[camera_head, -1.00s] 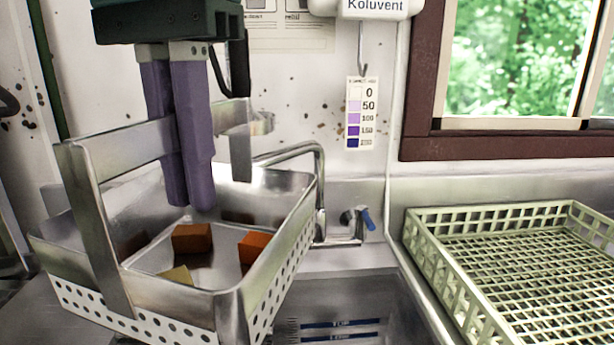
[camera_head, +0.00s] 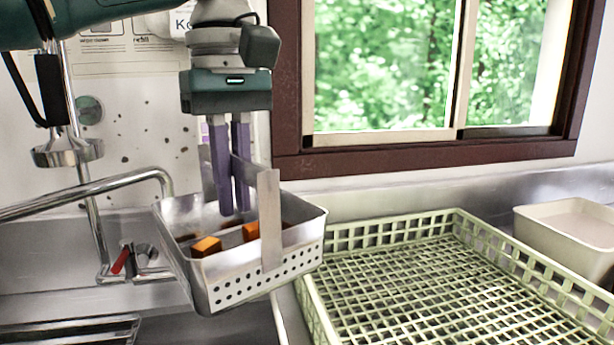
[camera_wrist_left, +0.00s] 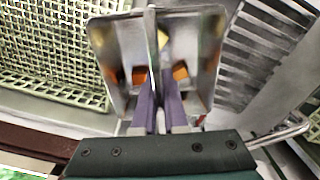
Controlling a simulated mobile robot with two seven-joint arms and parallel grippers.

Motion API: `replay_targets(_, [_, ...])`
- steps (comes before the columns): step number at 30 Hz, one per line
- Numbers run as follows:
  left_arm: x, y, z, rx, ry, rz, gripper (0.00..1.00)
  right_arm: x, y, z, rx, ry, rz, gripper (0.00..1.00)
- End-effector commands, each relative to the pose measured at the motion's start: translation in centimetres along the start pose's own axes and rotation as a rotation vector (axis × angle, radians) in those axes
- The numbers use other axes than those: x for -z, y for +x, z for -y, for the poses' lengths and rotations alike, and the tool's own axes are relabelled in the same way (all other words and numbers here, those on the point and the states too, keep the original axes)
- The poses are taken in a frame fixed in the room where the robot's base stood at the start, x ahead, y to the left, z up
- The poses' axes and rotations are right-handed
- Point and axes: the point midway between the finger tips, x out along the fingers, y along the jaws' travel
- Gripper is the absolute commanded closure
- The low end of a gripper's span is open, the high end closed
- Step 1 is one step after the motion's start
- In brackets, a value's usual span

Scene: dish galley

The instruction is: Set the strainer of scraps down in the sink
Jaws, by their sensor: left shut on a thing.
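The strainer (camera_head: 240,272) is a metal box with a perforated lower band and an upright flat handle. Orange scraps (camera_head: 207,246) lie inside; the left wrist view also shows a yellow scrap (camera_wrist_left: 162,39). My left gripper (camera_head: 235,208) is shut on the handle, its purple fingers reaching down into the strainer, which looks slightly tilted. The strainer hangs in the air in front of the tap, beside the green rack's left edge. The sink (camera_head: 45,280) is at the lower left, partly cut off and partly hidden by the strainer. My right gripper is not in view.
A pale green grid rack (camera_head: 400,290) fills the right counter, close to the strainer. A beige tub (camera_head: 575,235) stands behind it at the right. The tap (camera_head: 100,188) with a red lever (camera_head: 121,261) and a spray head (camera_head: 68,151) are at the left. A slatted grate (camera_head: 75,332) shows below.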

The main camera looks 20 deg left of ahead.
Motion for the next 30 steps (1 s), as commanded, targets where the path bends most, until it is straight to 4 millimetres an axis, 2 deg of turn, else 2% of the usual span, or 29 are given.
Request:
replay_targets(8, [3.6, 4.7, -0.3, 0.005, -0.433, 0.003, 1.0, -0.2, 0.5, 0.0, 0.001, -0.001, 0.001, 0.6])
replay_targets(15, [6.5, 11.1, 2.1, 0.007, -0.874, 0.003, 1.0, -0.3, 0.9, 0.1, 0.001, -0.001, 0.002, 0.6])
replay_targets(18, [7.2, 13.1, 3.2, 0.005, -1.006, 0.002, 1.0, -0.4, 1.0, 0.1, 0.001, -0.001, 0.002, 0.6])
replay_targets(24, [7.9, 15.4, 4.6, 0.002, -1.149, 0.001, 1.0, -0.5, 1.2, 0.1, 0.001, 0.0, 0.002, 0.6])
replay_targets(30, [8.0, 17.2, 4.7, 0.001, -1.165, 0.0, 1.0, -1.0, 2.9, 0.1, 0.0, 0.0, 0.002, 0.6])
